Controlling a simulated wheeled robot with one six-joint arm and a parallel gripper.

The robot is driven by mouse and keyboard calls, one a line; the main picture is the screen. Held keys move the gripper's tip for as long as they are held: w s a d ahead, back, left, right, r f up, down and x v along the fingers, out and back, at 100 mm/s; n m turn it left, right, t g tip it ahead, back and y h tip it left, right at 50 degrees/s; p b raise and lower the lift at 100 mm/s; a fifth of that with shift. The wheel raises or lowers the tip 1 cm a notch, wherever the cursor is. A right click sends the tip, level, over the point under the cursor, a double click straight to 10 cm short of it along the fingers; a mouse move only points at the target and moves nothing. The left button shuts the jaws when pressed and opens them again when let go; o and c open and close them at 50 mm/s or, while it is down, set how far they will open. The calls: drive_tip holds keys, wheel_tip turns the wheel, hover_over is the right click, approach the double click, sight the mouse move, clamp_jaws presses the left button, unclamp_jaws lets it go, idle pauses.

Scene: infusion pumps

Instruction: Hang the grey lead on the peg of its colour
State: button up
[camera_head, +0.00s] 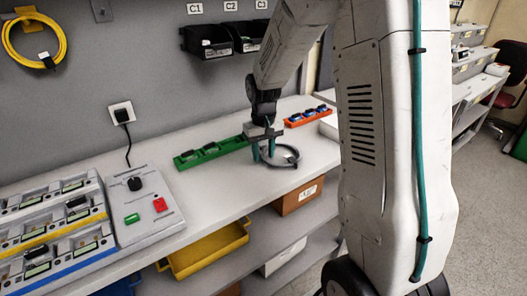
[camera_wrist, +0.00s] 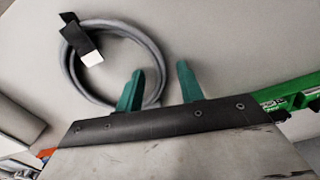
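The grey lead (camera_head: 294,153) lies coiled on the white bench, held by a black strap with a white label. In the wrist view the coil (camera_wrist: 68,72) fills the upper left. My gripper (camera_head: 264,152) points down over the near left side of the coil. Its two teal fingers stand apart with a gap between them (camera_wrist: 160,70). In the wrist view the left finger overlaps the coil's edge, and the right finger is outside it. I cannot tell whether they touch the lead. No grey peg is visible.
A yellow lead (camera_head: 15,40) hangs on the wall at the upper left. A green rack (camera_head: 186,162) and an orange rack (camera_head: 292,122) stand near the coil. Black bins (camera_head: 208,50) are on the wall. A control box (camera_head: 148,225) and pump racks fill the bench's left.

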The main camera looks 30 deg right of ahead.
wheel_tip(320, 180, up, 12)
drive_tip(key=s+a+r, duration=0.3)
drive_tip(key=s, duration=0.3)
drive_tip(key=s+a+r, duration=0.3)
drive_tip(key=s, duration=0.3)
drive_tip(key=s+a+n, duration=0.1)
drive_tip(key=s+a, duration=0.1)
drive_tip(key=s, duration=0.6)
drive_tip(key=s+a+f+t, duration=0.1)
drive_tip(key=s+a, duration=0.2)
drive_tip(key=s, duration=0.6)
drive_tip(key=shift+f+n, duration=0.25)
drive_tip(key=shift+n, duration=0.15)
drive_tip(key=shift+s+a, duration=0.1)
drive_tip(key=shift+s, duration=0.05)
drive_tip(key=shift+c, duration=0.2)
